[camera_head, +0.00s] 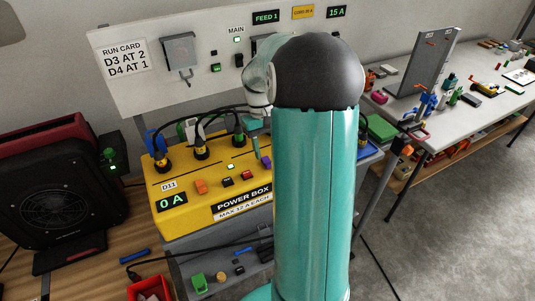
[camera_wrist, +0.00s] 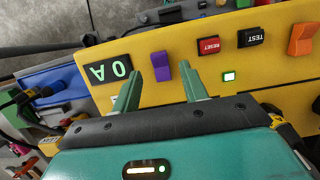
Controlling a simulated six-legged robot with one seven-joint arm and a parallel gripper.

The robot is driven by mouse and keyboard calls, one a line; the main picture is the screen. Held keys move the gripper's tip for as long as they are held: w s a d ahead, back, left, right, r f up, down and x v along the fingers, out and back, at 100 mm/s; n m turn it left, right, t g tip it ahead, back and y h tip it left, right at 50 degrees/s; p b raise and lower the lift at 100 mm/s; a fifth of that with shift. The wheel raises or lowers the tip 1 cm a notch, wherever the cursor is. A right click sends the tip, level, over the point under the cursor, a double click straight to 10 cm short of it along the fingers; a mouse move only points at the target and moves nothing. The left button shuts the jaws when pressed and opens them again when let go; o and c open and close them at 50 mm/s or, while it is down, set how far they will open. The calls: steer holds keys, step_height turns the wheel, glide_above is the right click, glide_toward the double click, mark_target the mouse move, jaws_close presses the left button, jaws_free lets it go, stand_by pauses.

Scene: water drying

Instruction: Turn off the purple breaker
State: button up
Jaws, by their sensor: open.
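The purple breaker (camera_wrist: 161,66) is a small rocker on the yellow power box (camera_wrist: 185,35), seen upside down in the wrist view. In the head view a bit of it (camera_head: 266,161) shows beside my arm. My gripper (camera_wrist: 160,80) is open, with one green finger on each side of the breaker's near end. I cannot tell whether the fingers touch it. A display (camera_wrist: 109,70) near the breaker reads 0 A. In the head view one finger (camera_head: 256,148) shows above the box, and my arm hides the box's right part.
An orange breaker (camera_wrist: 302,38), a TEST button (camera_wrist: 251,37), a red RESET button (camera_wrist: 208,46) and a lit green lamp (camera_wrist: 229,77) share the panel. Black plugs (camera_head: 201,147) and cables stand along the box's back. A run-card board (camera_head: 128,88) rises behind.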

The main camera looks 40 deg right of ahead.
steer(key=v, duration=1)
steer(key=shift+r, duration=0.4)
steer(key=shift+w, duration=0.1)
steer(key=s+a+r+n+t+h, duration=0.1)
steer(key=s+a+r+t, duration=0.15)
steer(key=a, duration=0.55)
steer(key=s+a+r+n+t+h, duration=0.1)
steer(key=s+a+r, duration=0.15)
steer(key=a, duration=0.55)
steer(key=s+a+f+n+t+y, duration=0.1)
steer(key=s+a+t, duration=0.4)
steer(key=s+a, duration=0.5)
steer(key=shift+a+f, duration=0.45)
steer(key=shift+a, duration=0.65)
